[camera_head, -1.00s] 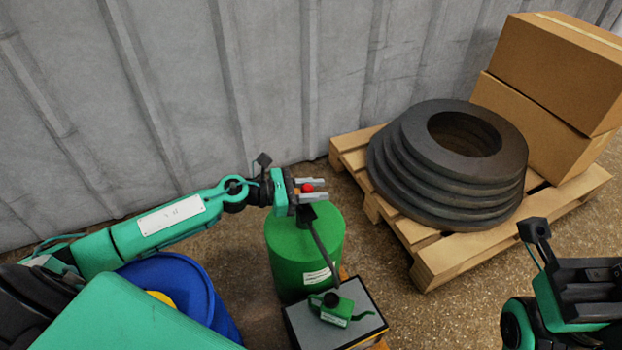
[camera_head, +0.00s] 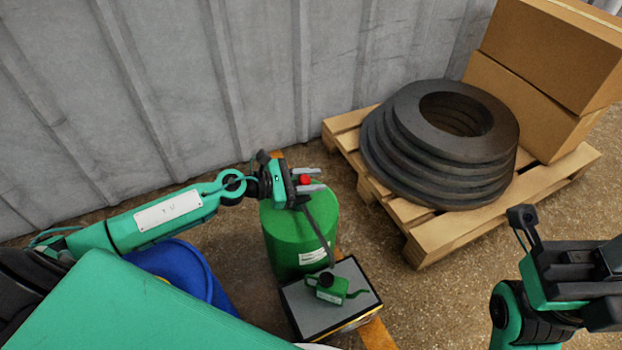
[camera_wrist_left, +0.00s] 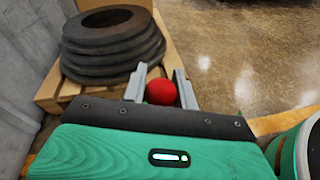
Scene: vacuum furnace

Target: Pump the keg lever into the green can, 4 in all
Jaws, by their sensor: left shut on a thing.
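The green keg (camera_head: 290,245) stands on the floor in the middle of the head view. Its lever ends in a red knob (camera_head: 305,180), which also shows in the left wrist view (camera_wrist_left: 161,92). My left gripper (camera_head: 309,180) is shut on this knob above the keg, with one finger on each side of it. A dark spout (camera_head: 319,230) slopes from the keg's top down toward the green can (camera_head: 329,290). The small can sits on a grey-topped box in front of the keg. My right gripper (camera_head: 603,290) is at the right edge, partly cut off, and its fingers are unclear.
A blue drum (camera_head: 180,268) stands left of the keg, partly behind my arm. A wooden pallet (camera_head: 430,245) with stacked dark rings (camera_head: 400,160) and cardboard boxes (camera_head: 540,65) stands to the right. A grey corrugated wall is behind. Floor between pallet and my right arm is clear.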

